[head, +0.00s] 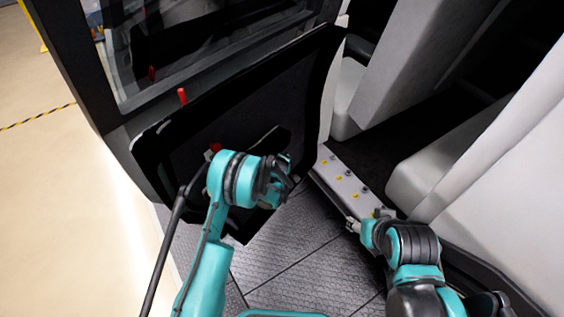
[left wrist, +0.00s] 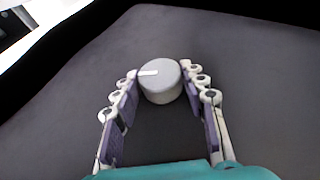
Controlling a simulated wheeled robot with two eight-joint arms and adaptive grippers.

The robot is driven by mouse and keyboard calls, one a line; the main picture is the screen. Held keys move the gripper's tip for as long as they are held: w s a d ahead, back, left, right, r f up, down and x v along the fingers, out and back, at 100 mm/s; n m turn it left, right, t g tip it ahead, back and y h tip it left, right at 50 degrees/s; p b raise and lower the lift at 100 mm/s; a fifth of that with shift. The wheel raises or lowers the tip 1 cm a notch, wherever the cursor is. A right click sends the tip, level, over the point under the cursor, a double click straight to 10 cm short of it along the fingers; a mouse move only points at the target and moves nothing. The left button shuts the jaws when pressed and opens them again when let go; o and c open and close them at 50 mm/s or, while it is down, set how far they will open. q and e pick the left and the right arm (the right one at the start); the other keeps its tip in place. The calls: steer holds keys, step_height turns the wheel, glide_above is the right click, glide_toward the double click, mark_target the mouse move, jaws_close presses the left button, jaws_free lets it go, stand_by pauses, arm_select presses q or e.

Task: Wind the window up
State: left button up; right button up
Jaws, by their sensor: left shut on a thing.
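In the left wrist view a round light-grey knob (left wrist: 160,82) stands out from the dark door panel (left wrist: 250,70), with a white mark on its face pointing left. My left gripper (left wrist: 160,90) has its fingers on both sides of the knob and is shut on it. In the head view my left gripper (head: 284,175) is at the black inner door panel (head: 235,108), and the knob is hidden there. The door window (head: 195,45) is above the panel; I cannot tell how high its glass stands. My right gripper (head: 352,224) is low near the metal strip; its jaw state is unclear.
A red peg (head: 183,96) stands on the door's top edge. A metal strip (head: 342,180) with yellow labels and several studs runs beside the ribbed floor (head: 300,255). Light-grey seats (head: 455,150) stand at the right. Open pale floor (head: 60,200) lies at the left.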

stand_by(0.3)
arm_select(q)
steer(key=o, duration=1.2)
steer(key=shift+c, duration=0.2)
steer(key=v, duration=1.2)
